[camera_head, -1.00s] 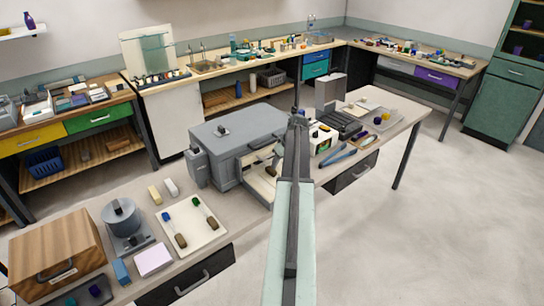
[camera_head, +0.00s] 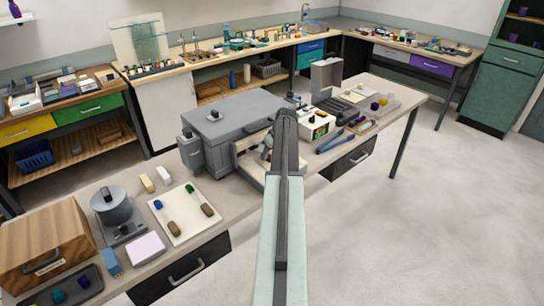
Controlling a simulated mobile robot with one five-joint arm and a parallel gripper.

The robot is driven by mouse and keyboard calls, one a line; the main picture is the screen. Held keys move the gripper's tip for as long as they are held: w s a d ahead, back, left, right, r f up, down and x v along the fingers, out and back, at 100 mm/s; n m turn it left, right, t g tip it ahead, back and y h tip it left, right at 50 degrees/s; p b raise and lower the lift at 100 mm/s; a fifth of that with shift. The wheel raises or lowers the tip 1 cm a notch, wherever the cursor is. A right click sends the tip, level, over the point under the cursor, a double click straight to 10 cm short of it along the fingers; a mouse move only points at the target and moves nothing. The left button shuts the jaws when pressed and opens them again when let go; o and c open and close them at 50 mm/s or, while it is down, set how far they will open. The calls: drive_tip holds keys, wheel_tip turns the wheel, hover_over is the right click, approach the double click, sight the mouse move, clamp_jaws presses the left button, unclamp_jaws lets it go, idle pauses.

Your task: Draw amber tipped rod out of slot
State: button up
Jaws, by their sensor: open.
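My arm (camera_head: 281,230) reaches forward from the bottom middle of the head view. Its far end stands over the bench beside the grey oven-like box. I cannot make out gripper fingers; they seem hidden behind the arm. A pale holder (camera_head: 246,163) stands in front of the grey box, partly hidden by my arm. I cannot make out a slot or an amber tip there. A white tray (camera_head: 187,235) at left holds a blue-ended piece (camera_head: 158,204) and a green-ended piece (camera_head: 189,188), each lined up with a brown end.
The grey box (camera_head: 225,112) stands behind the holder. A round grey device (camera_head: 112,212) and a wooden box (camera_head: 42,243) stand at left. Blue tongs (camera_head: 329,142) lie right of my arm. The floor (camera_head: 420,230) at right is clear.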

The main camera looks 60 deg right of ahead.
drive_tip(key=shift+x, duration=0.8)
drive_tip(key=shift+s+r, duration=0.1)
clamp_jaws()
drive_tip(key=shift+a, duration=0.1)
